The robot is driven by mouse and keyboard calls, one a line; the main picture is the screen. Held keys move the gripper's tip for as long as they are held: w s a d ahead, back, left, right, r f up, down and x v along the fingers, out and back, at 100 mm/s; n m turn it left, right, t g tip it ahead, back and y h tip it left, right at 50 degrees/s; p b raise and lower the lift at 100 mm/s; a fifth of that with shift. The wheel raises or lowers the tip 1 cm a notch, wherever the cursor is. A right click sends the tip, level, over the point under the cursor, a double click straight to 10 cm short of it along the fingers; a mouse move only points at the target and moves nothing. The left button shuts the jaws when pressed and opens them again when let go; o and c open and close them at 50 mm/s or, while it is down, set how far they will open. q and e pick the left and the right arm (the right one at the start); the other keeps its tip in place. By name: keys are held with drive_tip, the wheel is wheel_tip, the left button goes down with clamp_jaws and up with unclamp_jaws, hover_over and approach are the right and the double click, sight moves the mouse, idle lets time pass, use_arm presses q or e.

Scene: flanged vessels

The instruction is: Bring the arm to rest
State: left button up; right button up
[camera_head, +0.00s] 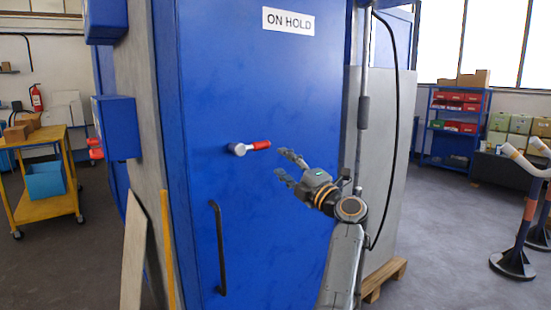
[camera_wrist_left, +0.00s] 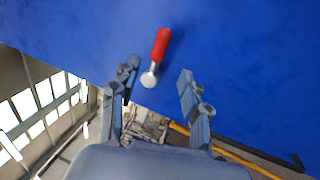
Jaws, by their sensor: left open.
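My left gripper (camera_head: 282,166) is open and empty in the head view, its fingers pointing left toward the blue door (camera_head: 265,90). A lever handle with a red grip (camera_head: 258,145) and a metal hub sits on the door, just left of the fingertips, and looks apart from them. In the left wrist view, the open fingers (camera_wrist_left: 158,76) stand either side of a gap, and the red lever handle (camera_wrist_left: 161,45) shows ahead beyond it. My left arm rises from the bottom of the head view. My right gripper is not in view.
A black pull bar (camera_head: 219,248) is on the door's lower left, and an "ON HOLD" sign (camera_head: 288,21) is at its top. A vertical pipe with a black cable (camera_head: 391,130) stands close to my arm. A yellow cart (camera_head: 48,205) is far left; open floor lies right.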

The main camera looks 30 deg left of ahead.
use_arm(q)
drive_tip(key=shift+s+d, duration=0.15)
drive_tip(key=shift+d, duration=0.15)
drive_tip(key=shift+f, duration=0.1)
